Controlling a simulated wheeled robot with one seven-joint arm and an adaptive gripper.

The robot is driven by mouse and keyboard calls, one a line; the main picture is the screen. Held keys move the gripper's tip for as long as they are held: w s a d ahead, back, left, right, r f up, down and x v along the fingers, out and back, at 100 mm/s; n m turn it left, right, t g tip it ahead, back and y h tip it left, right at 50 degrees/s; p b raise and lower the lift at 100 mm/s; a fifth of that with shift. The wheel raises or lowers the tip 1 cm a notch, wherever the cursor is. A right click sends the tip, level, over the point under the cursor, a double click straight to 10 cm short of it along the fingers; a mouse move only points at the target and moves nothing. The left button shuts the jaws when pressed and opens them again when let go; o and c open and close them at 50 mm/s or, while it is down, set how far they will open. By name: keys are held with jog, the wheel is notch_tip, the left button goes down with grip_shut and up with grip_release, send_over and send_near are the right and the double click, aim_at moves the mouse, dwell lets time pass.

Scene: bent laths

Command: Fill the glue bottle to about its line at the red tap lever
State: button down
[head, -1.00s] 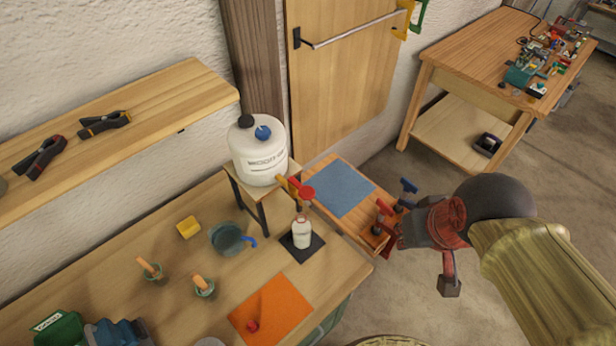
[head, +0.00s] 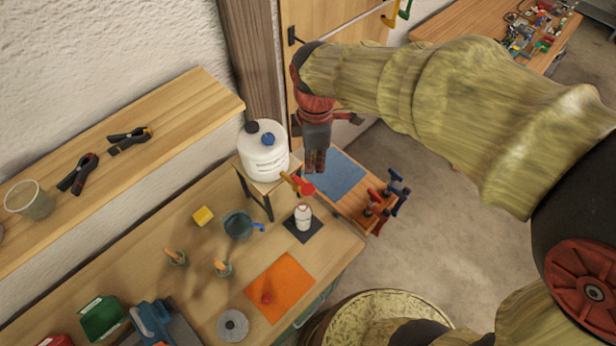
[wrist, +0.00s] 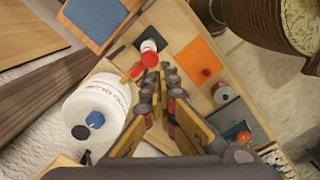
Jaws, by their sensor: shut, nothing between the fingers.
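A large white glue container (head: 264,152) with a blue cap stands on a small wooden stand. Its yellow tap has a red lever (head: 306,188) at the front; the lever also shows in the wrist view (wrist: 149,59). The small white glue bottle (head: 303,217) stands upright on a dark mat (head: 304,233) below the tap, partly behind the lever in the wrist view (wrist: 153,41). Its fill level is too small to tell. My gripper (head: 316,166) is shut and empty, pointing down, close to the lever in the picture; no contact can be made out.
A blue sheet (head: 335,175) and red-handled clamps (head: 377,200) lie to the right. A teal pot (head: 238,225), yellow block (head: 203,215) and orange sheet (head: 280,286) are on the bench. A shelf (head: 120,170) holds black clamps. A round barrel top (head: 380,318) is in front.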

aim_at(311, 191)
jog(key=n, duration=0.2)
jog(key=w+r+n, duration=0.1)
jog(key=n, duration=0.2)
jog(key=a+n, duration=0.1)
jog(key=n, duration=0.2)
jog(key=shift+w+r, duration=0.2)
jog(key=shift+w, duration=0.1)
notch_tip(311, 191, down, 14)
jog(key=shift+p, duration=0.8)
jog(key=shift+s+d+f+b, duration=0.1)
jog(key=shift+d+f+b, duration=0.1)
jog(key=shift+b, duration=0.5)
